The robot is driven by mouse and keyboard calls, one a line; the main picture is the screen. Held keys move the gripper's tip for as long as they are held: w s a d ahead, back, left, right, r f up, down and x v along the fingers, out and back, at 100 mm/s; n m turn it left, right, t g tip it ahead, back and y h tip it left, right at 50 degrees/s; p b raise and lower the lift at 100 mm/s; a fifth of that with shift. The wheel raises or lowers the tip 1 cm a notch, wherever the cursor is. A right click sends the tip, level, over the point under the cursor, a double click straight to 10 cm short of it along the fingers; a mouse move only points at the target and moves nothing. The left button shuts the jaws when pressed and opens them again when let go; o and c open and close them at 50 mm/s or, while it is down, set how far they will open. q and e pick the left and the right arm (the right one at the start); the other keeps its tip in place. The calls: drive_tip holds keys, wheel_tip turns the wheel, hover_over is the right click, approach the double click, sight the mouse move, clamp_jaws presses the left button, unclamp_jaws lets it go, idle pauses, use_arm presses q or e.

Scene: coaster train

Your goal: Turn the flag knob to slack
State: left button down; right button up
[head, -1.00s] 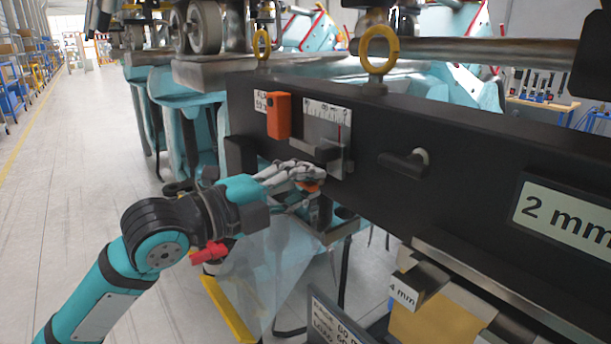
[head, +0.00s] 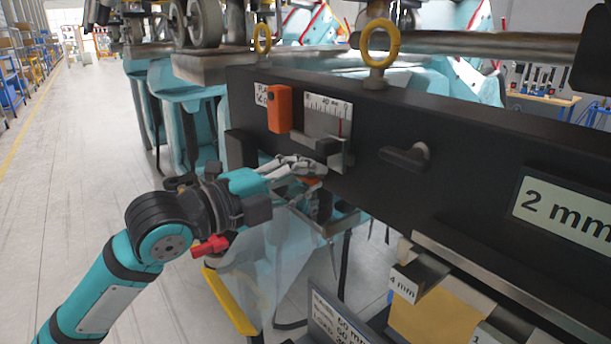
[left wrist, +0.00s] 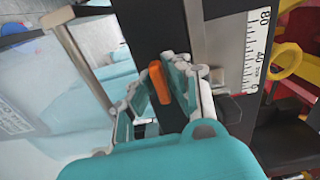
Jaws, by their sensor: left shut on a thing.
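My left gripper (head: 314,181) is at the lower front of the black beam, just below the white scale plate. It is shut on a small orange knob (left wrist: 160,82), which shows as an orange bar between the two fingers in the left wrist view. In the head view the fingers mostly hide this knob, and only a bit of orange shows. Its exact turn angle cannot be read. A larger orange block (head: 279,109) is on the beam up and left of the gripper, beside a partly covered white label (head: 261,94). My right gripper does not show.
The scale plate (head: 328,112) has a red line and a metal bracket close above my fingers. A black handle (head: 405,158) projects from the beam (head: 465,150) to the right. A yellow ring (head: 380,42) stands on top. Open floor lies left.

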use_arm(q)
drive_tip(key=n+p, duration=0.2)
drive_tip(key=n, duration=0.1)
drive_tip(key=n+p, duration=0.1)
drive_tip(key=n, duration=0.1)
drive_tip(key=shift+r, duration=0.25)
drive_tip(key=n+p, duration=0.3)
drive_tip(key=n, duration=0.2)
drive_tip(key=shift+n+p, duration=0.3)
drive_tip(key=shift+p, duration=0.05)
drive_tip(key=n+p, duration=0.3)
drive_tip(key=n, duration=0.1)
drive_tip(key=shift+n+p, duration=0.85)
drive_tip(key=shift+n, duration=0.75)
drive_tip(key=c, duration=1.7)
unclamp_jaws()
drive_tip(key=shift+o, duration=0.3)
drive_tip(key=shift+f, duration=0.15)
